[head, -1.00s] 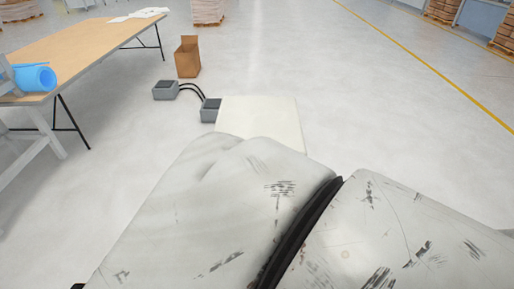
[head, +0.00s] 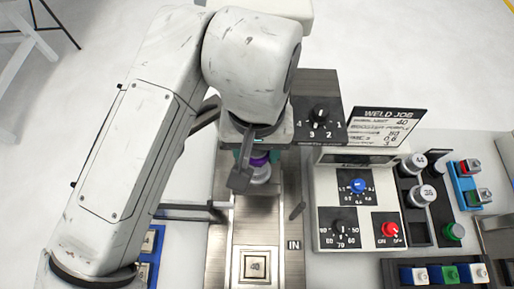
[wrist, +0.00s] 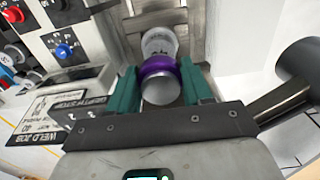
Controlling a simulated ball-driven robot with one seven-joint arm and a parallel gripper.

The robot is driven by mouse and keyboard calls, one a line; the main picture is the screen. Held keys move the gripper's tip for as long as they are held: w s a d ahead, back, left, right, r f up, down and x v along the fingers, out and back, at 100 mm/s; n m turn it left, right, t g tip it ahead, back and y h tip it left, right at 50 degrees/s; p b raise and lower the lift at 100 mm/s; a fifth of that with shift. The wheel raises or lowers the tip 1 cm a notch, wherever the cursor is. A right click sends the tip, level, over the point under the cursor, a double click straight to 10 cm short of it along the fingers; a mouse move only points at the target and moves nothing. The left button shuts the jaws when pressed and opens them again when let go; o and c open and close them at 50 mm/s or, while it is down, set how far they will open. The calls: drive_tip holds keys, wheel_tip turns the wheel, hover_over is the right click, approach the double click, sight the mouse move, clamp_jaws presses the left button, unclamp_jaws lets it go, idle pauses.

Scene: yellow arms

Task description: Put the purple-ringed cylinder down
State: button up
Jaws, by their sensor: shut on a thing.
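The purple-ringed cylinder (wrist: 158,40) is silvery with a purple band around its middle. In the wrist view it sits between the two teal fingers of my gripper (wrist: 159,72), which are shut on it. In the head view my arm hides much of my gripper (head: 252,160), and the lower part of the cylinder (head: 261,176) shows below the purple band. It is over the metal track (head: 240,215). I cannot tell whether it touches the track.

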sight(257, 152)
drive_tip(key=shift+f+b, duration=0.9)
drive_tip(key=shift+f, duration=0.6)
drive_tip(key=shift+f, duration=0.1)
drive_tip(key=o, duration=1.1)
wheel_tip(257, 152, up, 12)
drive_tip(key=shift+r+b, duration=0.15)
drive_tip(key=shift+b, duration=0.8)
